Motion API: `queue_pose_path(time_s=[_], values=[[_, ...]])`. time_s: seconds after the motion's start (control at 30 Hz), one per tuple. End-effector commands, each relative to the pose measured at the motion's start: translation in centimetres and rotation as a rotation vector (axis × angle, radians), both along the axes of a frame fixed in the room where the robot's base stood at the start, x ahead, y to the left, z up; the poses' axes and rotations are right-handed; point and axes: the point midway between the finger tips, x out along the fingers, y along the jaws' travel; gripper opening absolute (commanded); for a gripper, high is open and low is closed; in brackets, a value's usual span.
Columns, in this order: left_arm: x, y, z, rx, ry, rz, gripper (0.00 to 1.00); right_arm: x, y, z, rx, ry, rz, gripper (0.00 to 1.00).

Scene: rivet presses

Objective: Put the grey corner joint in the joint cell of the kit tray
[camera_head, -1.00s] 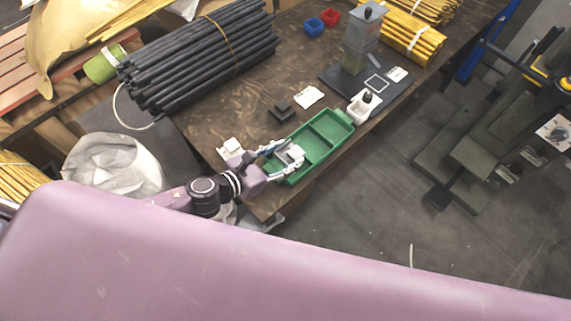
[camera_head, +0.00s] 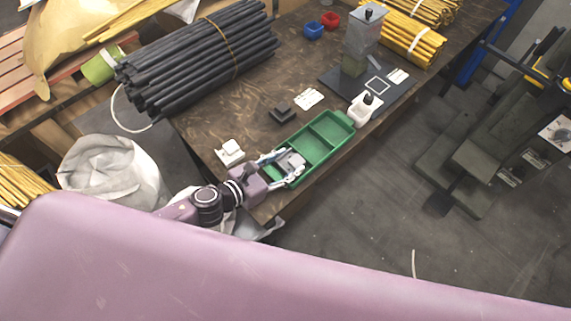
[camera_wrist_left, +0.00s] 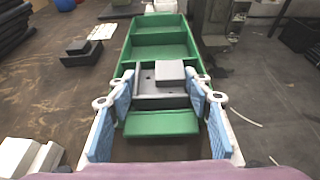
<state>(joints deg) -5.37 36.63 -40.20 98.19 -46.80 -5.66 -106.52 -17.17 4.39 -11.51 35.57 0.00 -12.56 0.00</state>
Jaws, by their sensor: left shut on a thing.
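The grey corner joint (camera_head: 291,162) is between the fingers of my left gripper (camera_head: 279,166), at the near left end of the green kit tray (camera_head: 325,152). In the left wrist view the joint (camera_wrist_left: 169,72) shows as a grey plate with a raised block. The blue-padded fingers of my left gripper (camera_wrist_left: 164,97) are shut on it from both sides. The joint is over or in the nearest cell of the tray (camera_wrist_left: 160,124); I cannot tell whether it touches the floor. Empty cells lie beyond it. My right gripper is not in view.
A dark stepped block (camera_head: 282,112) and a white block (camera_head: 230,152) stand beside the tray on the brown table. A white bottle (camera_head: 364,107) stands past the tray's far end, by the press (camera_head: 358,55). A bundle of black rods (camera_head: 200,58) lies behind.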

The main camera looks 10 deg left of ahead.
Motion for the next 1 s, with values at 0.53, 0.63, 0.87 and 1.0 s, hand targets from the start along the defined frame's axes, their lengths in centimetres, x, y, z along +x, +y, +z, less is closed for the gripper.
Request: queue_pose_path(time_s=[0.53,0.63,0.87,1.0], values=[[-1.1,0.4,-2.2,0.019,0.032,0.002,0.53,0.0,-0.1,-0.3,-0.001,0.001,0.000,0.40],[-1.1,0.4,-1.5,0.019,0.032,0.002,0.53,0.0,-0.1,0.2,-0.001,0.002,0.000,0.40],[-3.4,2.0,-0.1,0.021,0.033,0.001,0.53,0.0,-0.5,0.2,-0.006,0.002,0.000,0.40],[-5.3,3.3,1.2,0.017,0.029,0.001,0.53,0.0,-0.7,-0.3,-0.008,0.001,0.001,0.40]])
